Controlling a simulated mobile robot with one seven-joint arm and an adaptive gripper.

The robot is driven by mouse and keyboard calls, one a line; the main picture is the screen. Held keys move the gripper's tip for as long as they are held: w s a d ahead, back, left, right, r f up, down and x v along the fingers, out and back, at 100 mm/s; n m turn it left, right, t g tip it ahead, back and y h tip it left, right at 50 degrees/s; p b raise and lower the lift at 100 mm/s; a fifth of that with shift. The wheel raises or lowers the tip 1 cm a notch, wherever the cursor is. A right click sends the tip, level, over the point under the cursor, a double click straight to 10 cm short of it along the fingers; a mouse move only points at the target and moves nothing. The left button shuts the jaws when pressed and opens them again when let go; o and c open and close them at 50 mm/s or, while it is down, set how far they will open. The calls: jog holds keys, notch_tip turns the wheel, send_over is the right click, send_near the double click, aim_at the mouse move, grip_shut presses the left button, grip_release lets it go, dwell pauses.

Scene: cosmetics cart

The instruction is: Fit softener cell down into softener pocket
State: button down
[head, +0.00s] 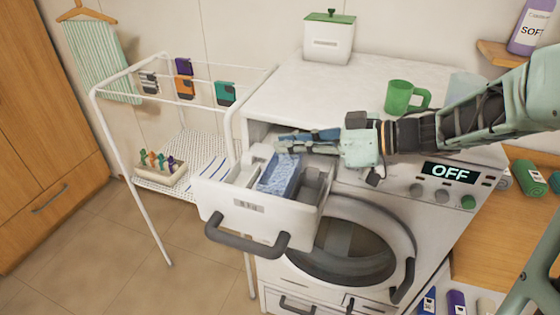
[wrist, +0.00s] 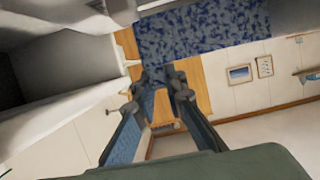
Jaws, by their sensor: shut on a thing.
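The softener cell, a blue speckled block (head: 279,177), is at the open drawer (head: 228,218) of the washing machine, among its grey compartments. Its lower part is hidden, so I cannot tell how deep it sits or whether it is fully inside the softener pocket. My gripper (head: 283,144) reaches in from the right, above the drawer, with its fingers at the cell's far upper end. In the wrist view, my fingertips (wrist: 162,76) close together at the edge of the speckled cell (wrist: 208,33). My gripper is shut on the cell.
The machine's top (head: 345,85) carries a green mug (head: 402,97) and a white box with a green lid (head: 328,40). A white rack (head: 128,88) with small coloured items stands left of the drawer. The floor (head: 110,245) in front is clear.

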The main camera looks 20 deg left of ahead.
aim_at(279, 162)
jog(key=shift+w+a+f, duration=0.25)
jog(key=shift+a+f, duration=0.65)
jog(key=shift+f, duration=0.2)
jog(key=shift+w+a+f, duration=0.1)
jog(key=shift+a+f, duration=0.05)
jog(key=shift+f, duration=0.8)
jog(key=shift+a+f, duration=0.1)
jog(key=shift+f, duration=0.8)
jog(key=c, duration=2)
grip_release()
jog(key=shift+f, duration=0.1)
jog(key=shift+d+r, duration=0.2)
jog(key=shift+d, duration=0.05)
jog(key=v, duration=1.1)
jog(key=shift+d+r+b, duration=0.15)
jog(key=shift+d+b, duration=0.1)
jog(key=shift+b, duration=0.1)
